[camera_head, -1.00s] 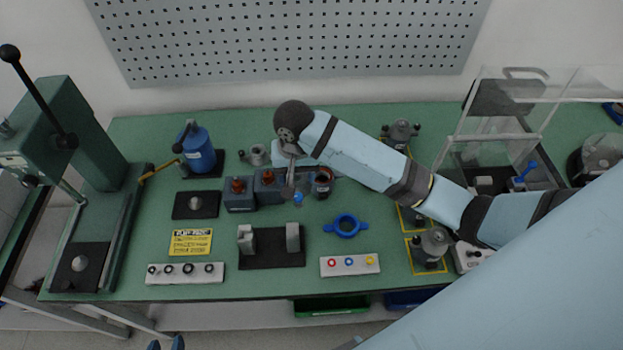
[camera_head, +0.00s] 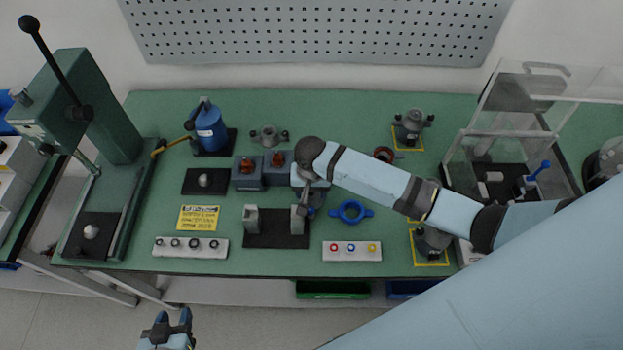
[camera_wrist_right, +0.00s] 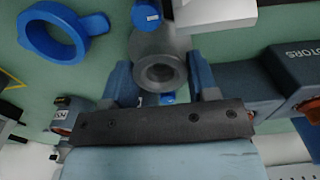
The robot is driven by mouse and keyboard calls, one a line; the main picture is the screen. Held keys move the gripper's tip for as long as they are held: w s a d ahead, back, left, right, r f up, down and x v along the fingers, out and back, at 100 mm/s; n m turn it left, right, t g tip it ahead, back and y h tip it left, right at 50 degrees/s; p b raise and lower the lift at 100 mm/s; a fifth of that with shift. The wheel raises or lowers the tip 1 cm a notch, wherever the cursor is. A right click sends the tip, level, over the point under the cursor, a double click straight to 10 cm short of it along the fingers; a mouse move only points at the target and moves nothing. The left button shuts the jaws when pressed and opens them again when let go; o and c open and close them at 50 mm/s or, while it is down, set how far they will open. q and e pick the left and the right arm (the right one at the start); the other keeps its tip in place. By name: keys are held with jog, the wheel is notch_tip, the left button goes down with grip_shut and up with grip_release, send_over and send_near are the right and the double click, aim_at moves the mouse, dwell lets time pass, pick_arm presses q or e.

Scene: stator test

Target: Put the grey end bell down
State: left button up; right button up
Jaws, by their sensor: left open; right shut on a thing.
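My right gripper (camera_head: 309,207) is over the bench near the right post of the black cradle (camera_head: 262,241). In the right wrist view its blue fingers (camera_wrist_right: 162,78) are shut on a grey round part with a bore, seemingly the grey end bell (camera_wrist_right: 157,46). The part shows between the fingertips, with a blue piece (camera_wrist_right: 146,14) beyond it. In the head view the held part is mostly hidden by the gripper; I cannot tell whether it touches anything below. My left gripper (camera_head: 172,322) is open and empty, in front of the bench at the bottom.
A blue eared ring (camera_head: 350,212) lies right of the right gripper. Grey-blue boxes (camera_head: 249,174) stand behind the cradle, and a grey eared part (camera_head: 268,137) behind them. A button strip (camera_head: 352,251) lies in front. A press (camera_head: 85,130) stands left, a clear guard (camera_head: 505,110) right.

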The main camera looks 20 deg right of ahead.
jog(key=w, duration=0.1)
jog(key=w+d, duration=0.1)
jog(key=w+d+p, duration=0.1)
jog(key=w, duration=0.1)
jog(key=shift+s+a+f, duration=0.1)
jog(key=shift+s+f, duration=0.1)
jog(key=shift+f, duration=0.6)
jog(key=o, duration=0.5)
jog(key=shift+f, duration=0.1)
jog(key=shift+o, duration=0.2)
